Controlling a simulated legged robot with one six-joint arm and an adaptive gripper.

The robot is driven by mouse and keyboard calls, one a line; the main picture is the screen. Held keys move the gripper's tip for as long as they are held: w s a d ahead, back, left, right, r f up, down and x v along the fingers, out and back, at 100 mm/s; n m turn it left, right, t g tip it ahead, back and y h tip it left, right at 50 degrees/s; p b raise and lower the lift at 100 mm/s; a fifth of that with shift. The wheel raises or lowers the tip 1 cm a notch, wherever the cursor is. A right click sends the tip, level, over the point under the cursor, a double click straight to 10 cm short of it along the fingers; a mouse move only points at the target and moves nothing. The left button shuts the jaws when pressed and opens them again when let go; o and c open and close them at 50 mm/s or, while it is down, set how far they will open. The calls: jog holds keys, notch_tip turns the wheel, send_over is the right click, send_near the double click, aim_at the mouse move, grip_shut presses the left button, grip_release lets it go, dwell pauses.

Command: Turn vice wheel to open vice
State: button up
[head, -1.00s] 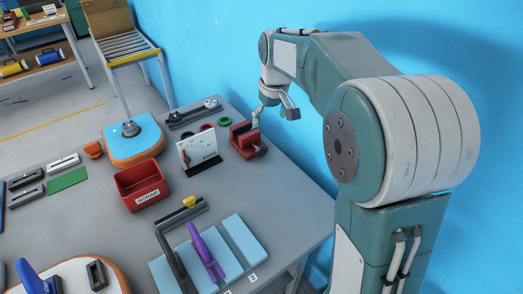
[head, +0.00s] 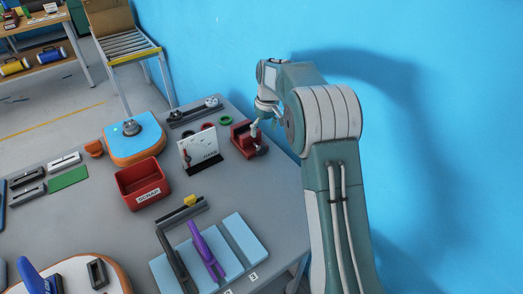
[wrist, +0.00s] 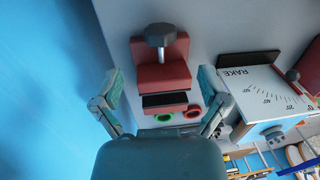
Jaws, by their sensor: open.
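The red vice (head: 240,138) stands at the right edge of the grey table in the head view. Its dark wheel (head: 262,150) faces the near right side and shows in the wrist view as a grey knob (wrist: 160,34) at the top. In the wrist view the vice's red body (wrist: 162,76) lies between my spread fingers, with a dark jaw bar below it. My gripper (wrist: 160,76) is open and empty, one finger on each side of the vice. In the head view my gripper (head: 264,121) is beside and above the vice; contact cannot be told.
A white RAKE gauge board (head: 199,148) stands left of the vice. Green and dark red rings (head: 225,121) lie behind it. A red SCRAP bin (head: 142,182) sits further left. A blue wall runs close along the right. Open grey table lies in front of the vice.

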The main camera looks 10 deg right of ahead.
aim_at(262, 146)
jog(key=f, duration=0.5)
jog(key=a+f, duration=0.1)
jog(key=f, duration=0.2)
jog(key=shift+s+f, duration=0.2)
jog(key=shift+f, duration=0.05)
jog(key=c, duration=1.1)
